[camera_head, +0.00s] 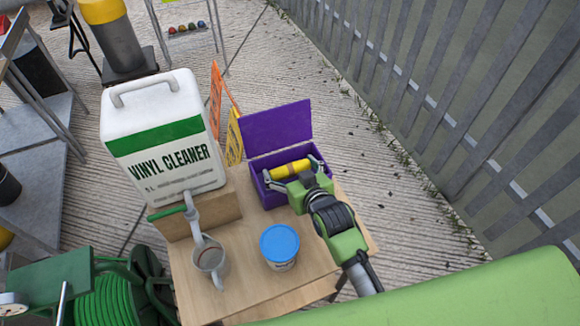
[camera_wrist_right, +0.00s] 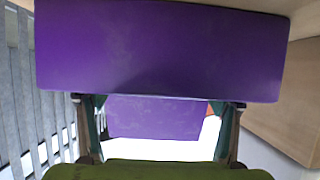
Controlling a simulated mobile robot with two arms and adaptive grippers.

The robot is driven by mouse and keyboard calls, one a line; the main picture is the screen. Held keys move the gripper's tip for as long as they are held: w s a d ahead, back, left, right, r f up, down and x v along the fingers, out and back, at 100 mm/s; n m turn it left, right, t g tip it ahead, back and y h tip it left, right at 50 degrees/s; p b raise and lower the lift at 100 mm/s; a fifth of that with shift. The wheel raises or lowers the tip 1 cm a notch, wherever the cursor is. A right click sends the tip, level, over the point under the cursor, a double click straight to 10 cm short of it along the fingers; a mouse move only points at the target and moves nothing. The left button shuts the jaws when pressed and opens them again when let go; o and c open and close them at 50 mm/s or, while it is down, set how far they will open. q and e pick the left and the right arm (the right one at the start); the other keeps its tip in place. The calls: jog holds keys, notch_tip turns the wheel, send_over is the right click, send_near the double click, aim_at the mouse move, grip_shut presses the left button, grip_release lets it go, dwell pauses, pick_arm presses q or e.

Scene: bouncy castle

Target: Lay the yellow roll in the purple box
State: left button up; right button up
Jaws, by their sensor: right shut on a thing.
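The purple box (camera_head: 272,199) stands on the wooden table with its lid (camera_head: 277,127) open at the back. The yellow roll (camera_head: 290,169) lies crosswise at the box's opening, between the fingers of my right gripper (camera_head: 292,171). That gripper is shut on the roll, and its arm comes in from the lower right. I cannot tell whether the roll touches the box floor. In the right wrist view, purple panels of the box (camera_wrist_right: 160,48) show close up, with the gripper's two fingers (camera_wrist_right: 158,125) below the larger panel. My left gripper is not in view.
A white vinyl cleaner canister (camera_head: 160,135) is left of the box. A metal fence (camera_head: 450,90) runs along the right.

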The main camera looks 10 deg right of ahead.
jog(key=shift+f, duration=0.3)
jog(key=o, duration=1.1)
jog(key=shift+r, duration=0.2)
jog(key=v, duration=1.2)
jog(key=shift+r, duration=0.45)
